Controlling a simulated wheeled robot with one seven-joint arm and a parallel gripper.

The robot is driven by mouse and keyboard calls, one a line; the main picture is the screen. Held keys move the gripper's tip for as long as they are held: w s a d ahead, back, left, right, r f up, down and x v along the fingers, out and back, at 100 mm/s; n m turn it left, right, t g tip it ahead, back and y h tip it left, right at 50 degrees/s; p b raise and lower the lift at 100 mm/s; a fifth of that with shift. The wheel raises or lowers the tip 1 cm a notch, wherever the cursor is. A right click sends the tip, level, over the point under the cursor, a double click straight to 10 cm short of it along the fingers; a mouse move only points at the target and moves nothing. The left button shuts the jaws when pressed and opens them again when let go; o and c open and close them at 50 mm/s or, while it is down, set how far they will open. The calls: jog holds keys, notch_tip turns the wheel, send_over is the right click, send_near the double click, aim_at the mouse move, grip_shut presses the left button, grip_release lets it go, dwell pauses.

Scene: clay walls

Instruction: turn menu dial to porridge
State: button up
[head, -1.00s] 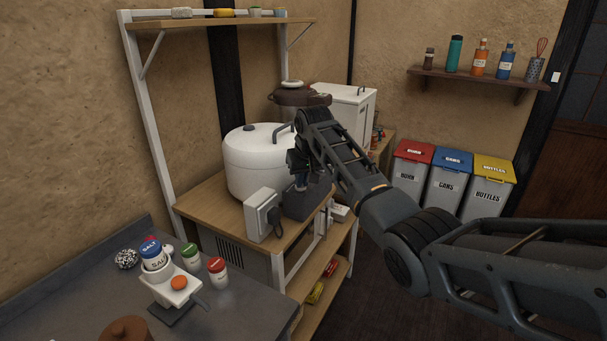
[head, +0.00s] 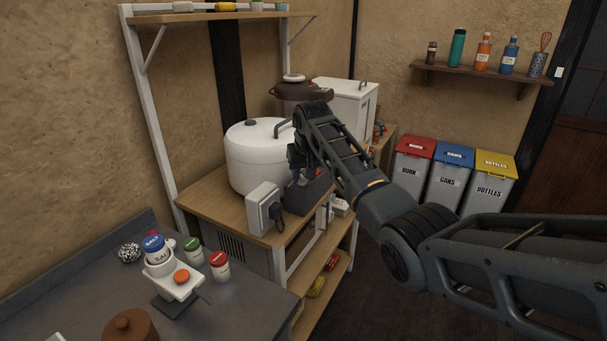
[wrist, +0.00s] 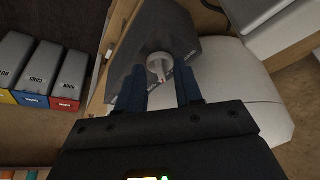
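The menu dial (wrist: 158,63) is a small pale round knob with a reddish mark, on a dark grey box (wrist: 184,37). In the head view the box (head: 312,193) stands on the wooden shelf, at the front of the large white cooker (head: 252,160). My gripper (wrist: 161,76) is open. In the wrist view its two dark blue fingers lie on either side of the dial, with gaps to it; I cannot tell whether the tips reach its depth. In the head view my gripper (head: 302,172) hangs over the box and hides the dial. The dial's labels are not readable.
A white box with a dark plug (head: 263,210) stands left of the dark box. The cooker's white body (wrist: 240,88) is close on the right in the wrist view. A brown pot (head: 303,90) is behind. Bins (head: 452,178) stand right, across open floor.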

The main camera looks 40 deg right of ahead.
jog(key=shift+r, duration=0.1)
jog(key=b+v, duration=0.1)
jog(key=v, duration=0.6)
jog(key=shift+r, duration=0.3)
jog(key=shift+s, duration=0.1)
